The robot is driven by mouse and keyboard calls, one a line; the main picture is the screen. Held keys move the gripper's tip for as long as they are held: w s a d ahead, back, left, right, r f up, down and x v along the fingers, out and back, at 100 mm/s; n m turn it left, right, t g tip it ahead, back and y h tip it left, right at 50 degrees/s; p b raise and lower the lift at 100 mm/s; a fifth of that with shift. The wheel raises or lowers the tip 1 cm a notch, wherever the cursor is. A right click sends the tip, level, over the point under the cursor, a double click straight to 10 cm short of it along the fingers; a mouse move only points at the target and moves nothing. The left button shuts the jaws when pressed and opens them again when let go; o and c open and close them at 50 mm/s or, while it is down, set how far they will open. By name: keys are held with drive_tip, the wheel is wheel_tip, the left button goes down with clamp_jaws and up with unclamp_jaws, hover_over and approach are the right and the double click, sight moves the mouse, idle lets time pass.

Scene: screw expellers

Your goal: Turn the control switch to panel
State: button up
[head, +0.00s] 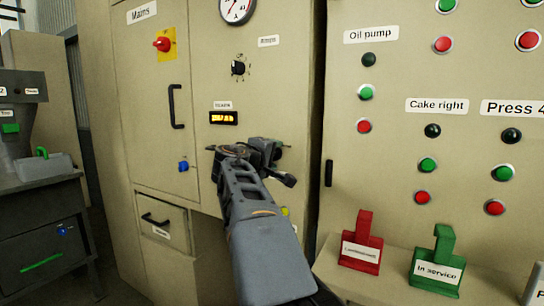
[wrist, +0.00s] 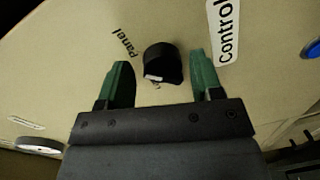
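The control switch is a round black knob (wrist: 162,58) with a white pointer mark, in the wrist view. The mark sits at its lower left in the picture, away from the word "Panel" (wrist: 123,42) at its upper left. A white "Control" label (wrist: 224,30) is to its right; another marking is partly covered by the knob. My gripper (wrist: 159,64) is open, with one green finger on each side of the knob and visible gaps between. In the head view my gripper (head: 262,152) is at the cabinet front, and my arm hides the switch.
On the cabinet are a lit amber display (head: 223,118), a black knob (head: 238,68), a blue knob (head: 183,166) and a red mains switch (head: 162,44). A button panel (head: 395,90) stands at right, with red (head: 362,245) and green (head: 441,262) sign holders below it.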

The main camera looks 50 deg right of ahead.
drive_tip(key=shift+o, duration=0.4)
drive_tip(key=shift+a, duration=0.1)
drive_tip(key=f+v, duration=0.1)
drive_tip(key=v, duration=1.2)
drive_tip(key=shift+a+r+p, duration=0.3)
drive_tip(key=shift+r+p, duration=0.05)
drive_tip(key=shift+r, duration=0.1)
